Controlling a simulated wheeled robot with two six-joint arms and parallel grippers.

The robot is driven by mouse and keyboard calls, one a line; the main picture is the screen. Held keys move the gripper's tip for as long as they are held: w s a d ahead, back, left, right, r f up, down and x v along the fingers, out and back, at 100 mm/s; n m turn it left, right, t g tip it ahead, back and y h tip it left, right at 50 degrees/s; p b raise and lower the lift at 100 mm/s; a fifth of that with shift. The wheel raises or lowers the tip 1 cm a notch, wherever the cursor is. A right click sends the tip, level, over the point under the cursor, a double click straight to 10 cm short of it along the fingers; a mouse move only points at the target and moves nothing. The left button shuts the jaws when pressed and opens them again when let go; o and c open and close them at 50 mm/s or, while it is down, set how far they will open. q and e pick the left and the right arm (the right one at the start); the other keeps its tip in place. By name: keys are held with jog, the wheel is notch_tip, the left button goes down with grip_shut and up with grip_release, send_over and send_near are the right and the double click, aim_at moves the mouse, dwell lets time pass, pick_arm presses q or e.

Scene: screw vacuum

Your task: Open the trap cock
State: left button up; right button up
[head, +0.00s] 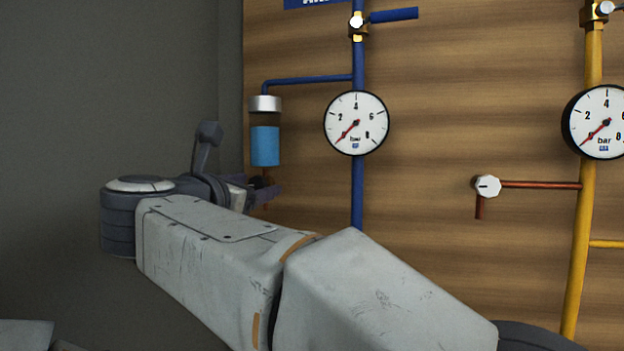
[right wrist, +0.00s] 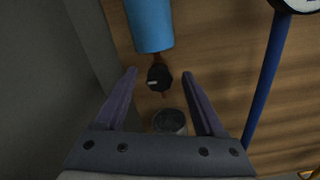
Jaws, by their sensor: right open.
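The trap is a blue cylinder with a silver cap (head: 265,145) on the wooden panel; its blue lower end shows in the right wrist view (right wrist: 149,24). Just below it is a small black cock knob (right wrist: 159,77) with a pale mark, on a copper pipe. In the head view the knob is mostly hidden by my gripper. My right gripper (head: 268,192) is open below the trap. In the right wrist view its purple-grey fingers (right wrist: 159,90) stand either side of the knob, apart from it. How far short of the knob they are is hard to tell. My left gripper is out of view.
A grey cup-like container (right wrist: 169,121) shows below the cock. A blue pipe (head: 357,190) with a gauge (head: 356,123) runs to the right. Further right are a white knob (head: 487,186) and a yellow pipe (head: 580,220). A grey wall (head: 120,90) stands close on the left.

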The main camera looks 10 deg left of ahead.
jog(key=shift+a, duration=0.1)
grip_shut()
jog(key=shift+n, duration=0.3)
jog(key=n, duration=0.2)
jog(key=shift+n, duration=2.1)
grip_release()
